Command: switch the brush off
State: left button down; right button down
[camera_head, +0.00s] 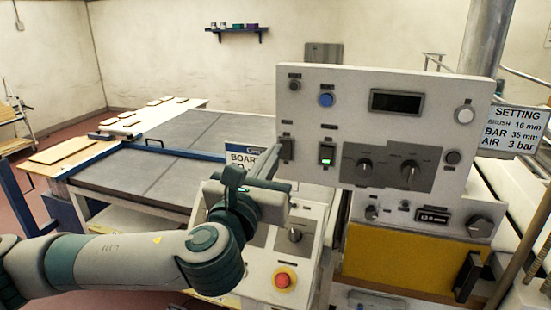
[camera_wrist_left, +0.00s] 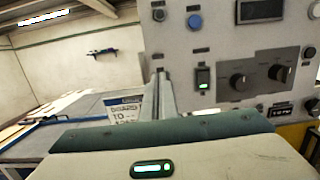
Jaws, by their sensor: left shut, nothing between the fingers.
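The upright white control panel (camera_head: 430,95) carries two rocker switches. One rocker (camera_head: 326,153) glows green; it also shows lit in the left wrist view (camera_wrist_left: 203,78). The other rocker (camera_head: 287,148) is dark, to the left of the lit one. The labels above them are too small to read, so I cannot tell which one works the brush. My left gripper (camera_head: 276,159) is shut and empty, its fingertips close to the dark rocker. The fingers (camera_wrist_left: 161,88) also show in the left wrist view. I cannot tell whether they touch the panel. No brush is recognisable.
The panel also holds a blue button (camera_head: 326,100), a dark display (camera_head: 397,101) and black knobs (camera_head: 409,171). A red stop button (camera_head: 283,279) sits on a lower console. A setting sign (camera_head: 516,120) is at the right. A grey table (camera_head: 150,180) stands behind my arm.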

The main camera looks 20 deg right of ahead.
pick_arm(q)
jog(key=r+b+v, duration=0.1)
jog(key=b+v, duration=0.2)
jog(key=v, duration=0.5)
jog(key=shift+r, duration=0.4)
jog(key=shift+a, duration=0.1)
